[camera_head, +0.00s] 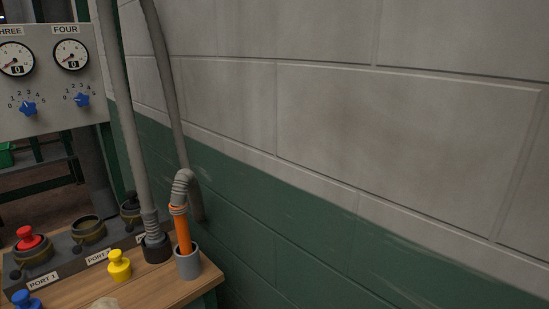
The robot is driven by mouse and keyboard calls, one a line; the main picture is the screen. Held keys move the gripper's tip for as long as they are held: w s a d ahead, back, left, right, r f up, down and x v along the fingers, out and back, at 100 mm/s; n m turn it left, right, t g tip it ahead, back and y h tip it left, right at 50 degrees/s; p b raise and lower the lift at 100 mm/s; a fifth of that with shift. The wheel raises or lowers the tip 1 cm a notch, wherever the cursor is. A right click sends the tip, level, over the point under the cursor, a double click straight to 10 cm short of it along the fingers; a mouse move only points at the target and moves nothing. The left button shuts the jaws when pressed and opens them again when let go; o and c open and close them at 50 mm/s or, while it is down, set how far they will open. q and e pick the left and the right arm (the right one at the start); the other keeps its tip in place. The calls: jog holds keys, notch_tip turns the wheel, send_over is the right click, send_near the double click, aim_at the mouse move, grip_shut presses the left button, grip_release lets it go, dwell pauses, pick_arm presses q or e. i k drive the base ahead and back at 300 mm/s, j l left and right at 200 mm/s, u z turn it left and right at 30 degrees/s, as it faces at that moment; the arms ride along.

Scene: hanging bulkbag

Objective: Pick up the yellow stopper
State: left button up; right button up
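The yellow stopper (119,266) stands upright on the wooden bench top (150,291), in front of the port block at the lower left of the head view. It has a small knob on a wider body. Nothing is touching it. Neither of my grippers is in view.
A grey port block (70,260) holds a red stopper (28,238) in Port 1. A blue stopper (26,299) sits at the bottom left edge. A grey cup (188,264) holds an orange-ended hose (182,230) right of the yellow stopper. A block wall (400,150) fills the right.

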aim_at(119, 269)
jog(key=j+u, duration=0.2)
jog(key=u, duration=0.95)
